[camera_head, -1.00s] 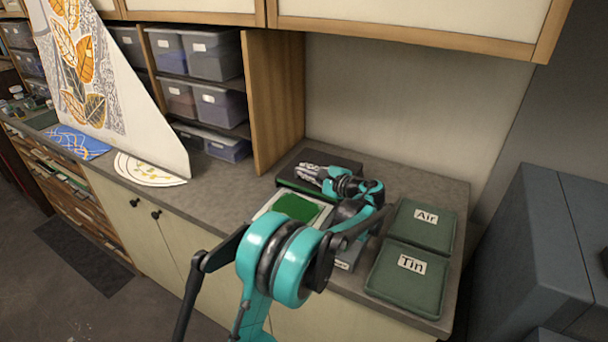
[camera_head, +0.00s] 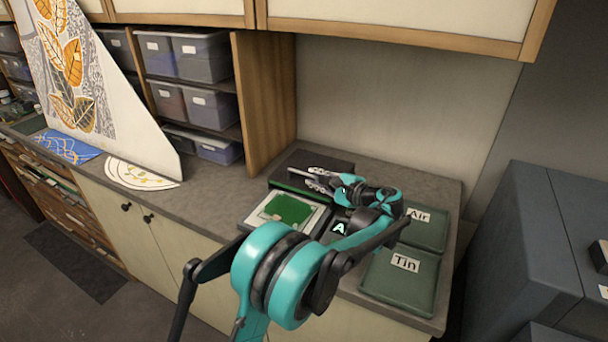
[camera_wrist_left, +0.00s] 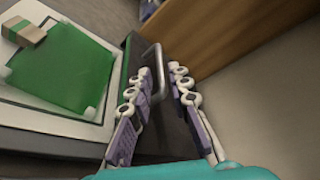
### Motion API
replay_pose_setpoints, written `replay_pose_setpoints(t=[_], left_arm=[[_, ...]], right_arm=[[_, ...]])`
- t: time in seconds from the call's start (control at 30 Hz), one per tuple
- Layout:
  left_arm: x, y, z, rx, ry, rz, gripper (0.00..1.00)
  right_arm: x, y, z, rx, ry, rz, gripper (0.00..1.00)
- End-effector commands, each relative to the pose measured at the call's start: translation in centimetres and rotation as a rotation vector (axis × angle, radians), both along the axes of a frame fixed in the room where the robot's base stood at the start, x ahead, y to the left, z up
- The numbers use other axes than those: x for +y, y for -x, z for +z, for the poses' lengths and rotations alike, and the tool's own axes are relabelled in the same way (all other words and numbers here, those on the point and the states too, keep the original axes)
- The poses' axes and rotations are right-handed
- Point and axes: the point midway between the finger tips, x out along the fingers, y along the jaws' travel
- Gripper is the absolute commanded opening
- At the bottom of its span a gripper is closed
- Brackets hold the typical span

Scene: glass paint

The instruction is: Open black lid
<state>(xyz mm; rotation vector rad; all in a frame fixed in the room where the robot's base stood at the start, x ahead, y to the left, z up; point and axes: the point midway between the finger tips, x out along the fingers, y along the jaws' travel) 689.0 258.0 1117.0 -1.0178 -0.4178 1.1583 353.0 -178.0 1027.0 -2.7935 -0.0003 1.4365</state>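The black lid (camera_head: 338,163) lies flat at the back of the counter, partly hidden by my left gripper. In the left wrist view, the dark lid (camera_wrist_left: 165,135) carries a silver bar handle (camera_wrist_left: 158,62). My left gripper (camera_head: 308,178) hovers over the lid in the head view. In the wrist view the left gripper (camera_wrist_left: 162,72) has its two fingers apart, with the handle showing between and just beyond the tips. I cannot tell whether they touch it. My right gripper is not in view.
A green sheet on a light board (camera_head: 252,222) lies in front of the lid, with a small block (camera_wrist_left: 30,35) on it. Green pads marked Air (camera_head: 428,232) and Tin (camera_head: 400,285) lie to the right. A wooden panel (camera_head: 262,105) stands behind left.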

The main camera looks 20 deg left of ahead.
Motion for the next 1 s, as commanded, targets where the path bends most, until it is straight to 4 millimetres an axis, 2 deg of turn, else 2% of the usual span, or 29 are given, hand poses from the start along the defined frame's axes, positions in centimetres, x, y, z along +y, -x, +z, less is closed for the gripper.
replay_pose_setpoints(t=[0.03,0.2,0.37,0.83,0.93,1.0], left_arm=[[-1.0,0.3,0.2,0.000,0.000,-0.004,0.19],[-3.3,1.4,0.8,0.000,-0.001,-0.002,0.19],[-4.2,1.8,1.0,0.000,-0.001,-0.002,0.19],[-4.0,2.0,1.0,-0.002,0.009,0.000,0.19],[-3.2,3.1,1.1,-0.010,0.067,0.001,0.19],[-2.3,4.6,1.1,-0.022,0.147,-0.001,0.19]], right_arm=[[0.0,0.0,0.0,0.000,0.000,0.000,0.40],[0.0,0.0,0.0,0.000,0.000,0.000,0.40],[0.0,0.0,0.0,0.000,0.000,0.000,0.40],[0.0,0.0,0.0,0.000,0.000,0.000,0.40],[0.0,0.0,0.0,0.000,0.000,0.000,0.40],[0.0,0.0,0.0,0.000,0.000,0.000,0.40]])
